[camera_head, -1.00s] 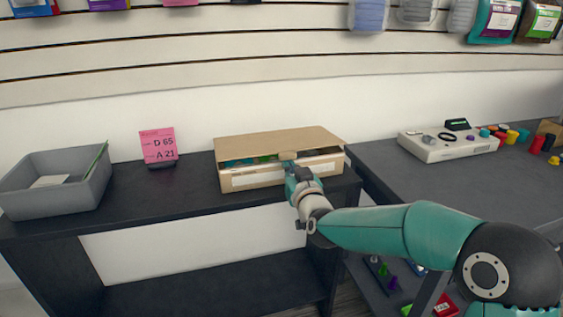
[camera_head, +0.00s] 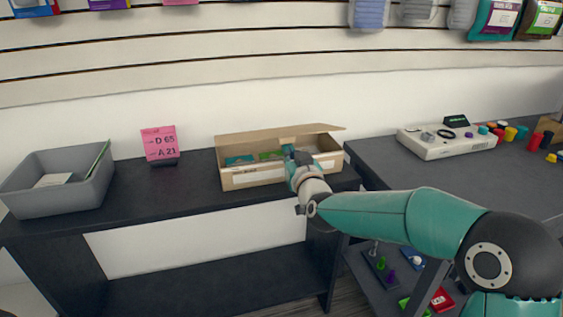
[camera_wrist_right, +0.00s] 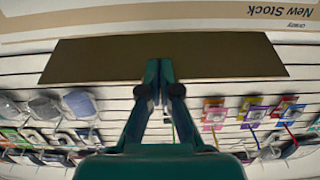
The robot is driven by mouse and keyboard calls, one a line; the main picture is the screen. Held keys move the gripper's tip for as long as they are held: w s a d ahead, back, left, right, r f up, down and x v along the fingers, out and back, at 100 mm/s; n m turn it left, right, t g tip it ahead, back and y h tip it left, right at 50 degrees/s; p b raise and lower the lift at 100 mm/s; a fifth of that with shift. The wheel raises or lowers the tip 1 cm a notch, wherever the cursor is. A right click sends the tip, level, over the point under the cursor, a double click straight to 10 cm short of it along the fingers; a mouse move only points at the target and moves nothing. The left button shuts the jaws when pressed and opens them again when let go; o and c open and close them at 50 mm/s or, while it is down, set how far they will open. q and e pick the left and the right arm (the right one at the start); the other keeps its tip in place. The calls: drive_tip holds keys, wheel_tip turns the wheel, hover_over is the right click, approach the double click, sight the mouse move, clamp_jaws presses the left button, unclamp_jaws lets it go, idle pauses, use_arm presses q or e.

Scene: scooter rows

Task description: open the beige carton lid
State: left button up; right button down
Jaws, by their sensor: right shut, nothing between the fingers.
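The beige carton (camera_head: 262,178) stands on the black shelf unit, its lid (camera_head: 245,143) tilted up at the back. Small green and teal items show inside. My right gripper (camera_head: 290,150) is at the carton's front opening, with its tips in front of the raised lid. In the right wrist view my right gripper's fingers (camera_wrist_right: 159,66) are shut together with nothing between them, over the brown lid panel (camera_wrist_right: 225,57). Whether the tips touch the lid I cannot tell. My left gripper is not in view.
A grey bin (camera_head: 55,195) and a pink price sign (camera_head: 160,144) stand left of the carton. A second dark table (camera_head: 440,180) at the right holds a light device (camera_head: 450,143) and several coloured pieces. The shelf between sign and carton is clear.

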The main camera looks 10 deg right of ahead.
drive_tip(key=shift+r, duration=0.15)
drive_tip(key=r+p, duration=0.2)
drive_tip(key=w+r+p, duration=0.1)
drive_tip(key=r, duration=0.1)
drive_tip(key=shift+r+p, duration=0.35)
drive_tip(key=shift+p, duration=0.05)
idle(0.4)
drive_tip(key=shift+w+r, duration=0.1)
drive_tip(key=shift+r, duration=0.05)
drive_tip(key=shift+w+r+p, duration=1.6)
drive_tip(key=shift+p, duration=0.3)
drive_tip(key=shift+w, duration=0.1)
